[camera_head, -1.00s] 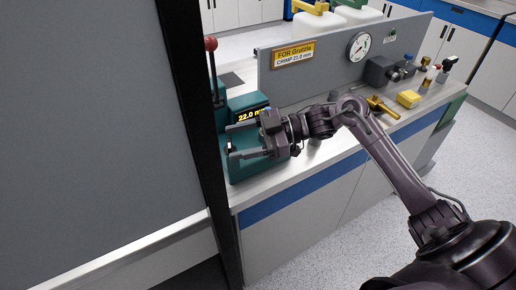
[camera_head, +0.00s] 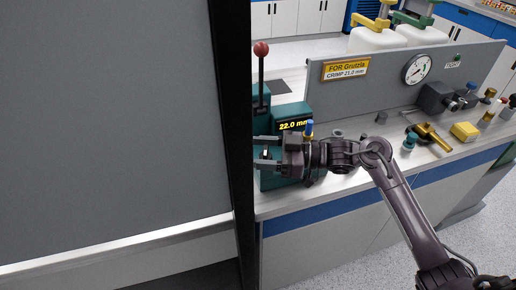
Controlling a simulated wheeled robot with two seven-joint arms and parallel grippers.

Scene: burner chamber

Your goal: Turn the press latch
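The teal crimp press (camera_head: 294,114) stands at the left end of the bench and its display reads 22.0 mm. Its upright lever has a red knob (camera_head: 261,49). My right gripper (camera_head: 265,153) is in front of the press's lower left part, fingers pointing left, open with a clear gap. A small dark and pale part shows between the fingertips; it may be the press latch, but I cannot tell for sure, nor whether the fingers touch it. The gripper body hides part of the press front. My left gripper is not in view.
A dark upright post (camera_head: 232,120) and grey panel (camera_head: 110,110) stand close left of the press. A grey board (camera_head: 385,92) with a yellow sign and gauge (camera_head: 417,69) rises behind the bench. A brass tool (camera_head: 428,133) and yellow block (camera_head: 465,131) lie to the right.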

